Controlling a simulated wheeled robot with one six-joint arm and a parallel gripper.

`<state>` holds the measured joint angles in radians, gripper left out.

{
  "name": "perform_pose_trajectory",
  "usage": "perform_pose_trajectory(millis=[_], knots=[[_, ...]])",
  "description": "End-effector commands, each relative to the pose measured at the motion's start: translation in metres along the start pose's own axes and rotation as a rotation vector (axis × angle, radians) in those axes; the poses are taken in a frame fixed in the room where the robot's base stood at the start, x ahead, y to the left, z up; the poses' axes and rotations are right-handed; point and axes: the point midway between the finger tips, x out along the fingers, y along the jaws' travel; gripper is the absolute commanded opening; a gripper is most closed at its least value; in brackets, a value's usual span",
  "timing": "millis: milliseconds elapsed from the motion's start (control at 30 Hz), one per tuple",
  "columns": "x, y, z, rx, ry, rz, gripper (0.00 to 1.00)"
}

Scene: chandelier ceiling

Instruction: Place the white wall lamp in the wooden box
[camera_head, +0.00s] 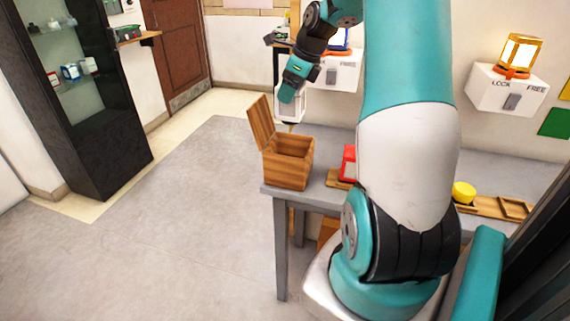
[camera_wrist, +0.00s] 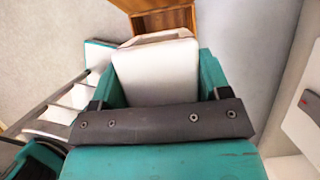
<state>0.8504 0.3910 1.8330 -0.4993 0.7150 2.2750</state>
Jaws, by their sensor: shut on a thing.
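The white wall lamp (camera_wrist: 155,68) is between the teal fingers of my gripper (camera_wrist: 160,84) in the wrist view, and the gripper is shut on it. In the head view the lamp (camera_head: 290,109) shows as a pale block below my gripper (camera_head: 292,94), above the back of the wooden box. The wooden box (camera_head: 286,171) stands at the table's left corner with its lid tilted up on the left. Its interior is partly visible and looks empty. Part of the box (camera_wrist: 160,18) also shows at the top of the wrist view, beyond the lamp.
A red and white item (camera_head: 348,163) is on the grey table (camera_head: 278,192) right of the box, partly behind my arm. A yellow round item (camera_head: 464,192) and a wooden tray (camera_head: 510,207) lie farther right. A black cabinet (camera_head: 85,130) stands left; the floor between is clear.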

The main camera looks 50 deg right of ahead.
Motion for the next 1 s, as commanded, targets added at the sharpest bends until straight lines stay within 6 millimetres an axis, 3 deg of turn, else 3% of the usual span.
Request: perform_pose_trajectory(millis=[200, 400, 1000], knots=[[0.059, 0.002, -0.024, 0.0, 0.004, 0.009, 0.39], [0.106, 0.002, -0.043, -0.003, 0.004, 0.008, 0.39], [0.168, 0.002, -0.068, -0.007, 0.002, 0.005, 0.39]])
